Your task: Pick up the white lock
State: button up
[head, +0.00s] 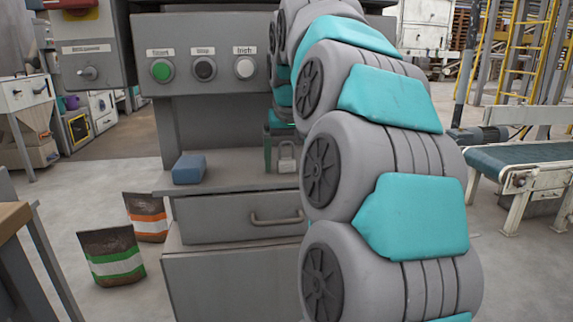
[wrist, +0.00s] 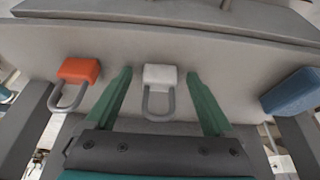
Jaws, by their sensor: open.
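The white lock (wrist: 160,77) has a white body and a grey shackle. In the wrist view it lies between the two green fingers of my gripper (wrist: 158,74), with a gap on each side. The fingers are open and do not touch it. In the head view the white lock (head: 287,161) is on the grey shelf of the machine, beside a green finger (head: 268,152). My arm hides most of the gripper there.
An orange lock (wrist: 79,72) is left of my gripper in the wrist view. A blue block (head: 189,168) sits on the shelf's left part. A control panel with Start, Stop and Inch buttons (head: 204,68) overhangs the shelf. A drawer (head: 240,216) is below.

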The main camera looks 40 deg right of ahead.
jog(key=shift+c, duration=0.4)
jog(key=shift+r, duration=0.1)
grip_shut()
